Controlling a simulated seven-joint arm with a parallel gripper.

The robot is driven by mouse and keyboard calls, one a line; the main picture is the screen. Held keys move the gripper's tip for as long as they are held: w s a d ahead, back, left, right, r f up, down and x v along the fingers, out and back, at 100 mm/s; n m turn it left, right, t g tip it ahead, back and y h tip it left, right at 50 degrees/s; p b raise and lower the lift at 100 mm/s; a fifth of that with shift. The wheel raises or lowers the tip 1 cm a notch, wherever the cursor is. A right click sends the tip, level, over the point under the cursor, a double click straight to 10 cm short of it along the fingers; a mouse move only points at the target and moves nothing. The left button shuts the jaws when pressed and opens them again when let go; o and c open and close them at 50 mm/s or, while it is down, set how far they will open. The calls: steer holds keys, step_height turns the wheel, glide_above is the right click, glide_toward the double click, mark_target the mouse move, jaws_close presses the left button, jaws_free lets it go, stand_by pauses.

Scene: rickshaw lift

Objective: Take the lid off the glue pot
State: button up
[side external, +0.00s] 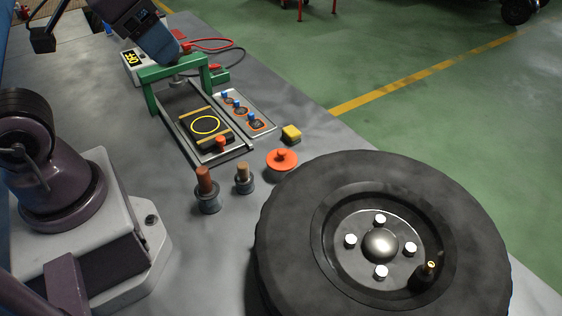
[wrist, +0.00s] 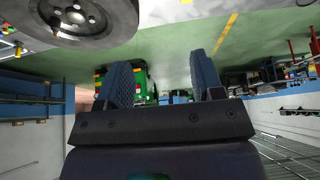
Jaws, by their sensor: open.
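What looks like the glue pot is a low round pot with an orange-red knobbed lid (side external: 282,158), on the grey bench between the tyre and the small cups in the side view. The lid sits on it and hides most of the pot. My gripper (wrist: 160,64) shows in the wrist view with its two dark blue ribbed fingers wide apart and nothing between them. The wrist view looks out over the workshop, and I cannot make out the pot in it. I cannot clearly pick out my fingertips in the side view.
Left of the pot are a cup with a red-brown stick (side external: 207,192) and a cup with a tan one (side external: 244,178). Behind are a yellow block (side external: 291,134), a tray of patches (side external: 262,130) and a green press frame (side external: 151,90).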

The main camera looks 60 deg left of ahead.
steer(key=o, duration=0.6)
steer(key=shift+o, duration=0.2)
steer(key=n+g+y, duration=0.1)
steer(key=n+g, duration=0.5)
steer(key=n, duration=1.4)
glide_above(282, 151)
steer(key=f, duration=2.6)
steer(key=shift+w+d, duration=0.2)
steer(key=shift+w, duration=0.05)
steer(key=shift+s+a+f, duration=0.1)
steer(key=shift+s+f, duration=0.05)
steer(key=shift+f, duration=1.25)
steer(key=shift+s+a+f, duration=0.1)
steer(key=shift+f, duration=1.25)
